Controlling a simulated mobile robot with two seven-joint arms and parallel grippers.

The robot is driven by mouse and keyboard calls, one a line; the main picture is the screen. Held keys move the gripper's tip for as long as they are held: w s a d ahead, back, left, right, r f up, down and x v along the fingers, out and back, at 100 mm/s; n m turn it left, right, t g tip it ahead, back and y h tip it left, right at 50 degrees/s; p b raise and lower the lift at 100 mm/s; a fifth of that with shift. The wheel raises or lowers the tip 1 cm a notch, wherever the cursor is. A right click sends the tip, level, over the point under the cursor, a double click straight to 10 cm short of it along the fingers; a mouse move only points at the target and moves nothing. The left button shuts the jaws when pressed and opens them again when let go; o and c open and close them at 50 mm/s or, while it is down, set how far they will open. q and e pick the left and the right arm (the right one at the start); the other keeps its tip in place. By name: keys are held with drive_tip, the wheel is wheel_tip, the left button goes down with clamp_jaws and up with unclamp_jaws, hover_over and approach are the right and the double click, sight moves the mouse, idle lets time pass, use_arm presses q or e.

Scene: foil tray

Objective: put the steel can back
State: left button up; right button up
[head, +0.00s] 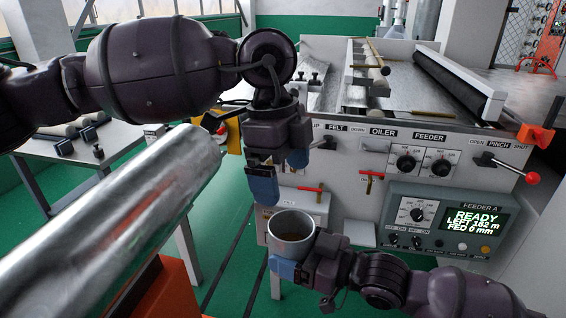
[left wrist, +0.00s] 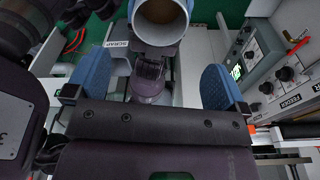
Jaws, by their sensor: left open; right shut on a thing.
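The steel can (head: 291,247) is an open-topped grey cylinder, roughly upright, with a brownish inside. My right gripper (head: 284,268) is shut on it, with a blue finger against its lower side. In the left wrist view the can (left wrist: 160,45) shows at the top, its mouth facing the camera, with my right gripper (left wrist: 150,68) below it. My left gripper (head: 280,176) is open and empty, above the can and apart from it. Its blue fingers (left wrist: 155,85) are spread wide in the left wrist view.
The feeder machine (head: 440,150) with knobs and red-tipped levers stands behind the grippers. Its control box (head: 446,222) reads READY. A big shiny roll (head: 110,215) fills the lower left. A table (head: 85,165) with dark items stands behind it. Green floor (head: 240,285) shows between.

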sight(292, 226)
use_arm(q)
drive_tip(key=f, duration=0.3)
drive_tip(key=d+f, duration=0.1)
drive_tip(key=f, duration=0.6)
drive_tip(key=shift+s+d+f, duration=0.2)
drive_tip(key=shift+s, duration=0.2)
drive_tip(key=c, duration=0.8)
drive_tip(key=shift+c, duration=1.3)
use_arm(e)
drive_tip(key=o, duration=0.8)
drive_tip(key=shift+c, duration=0.2)
drive_tip(key=o, duration=0.4)
drive_tip(key=shift+d, duration=0.1)
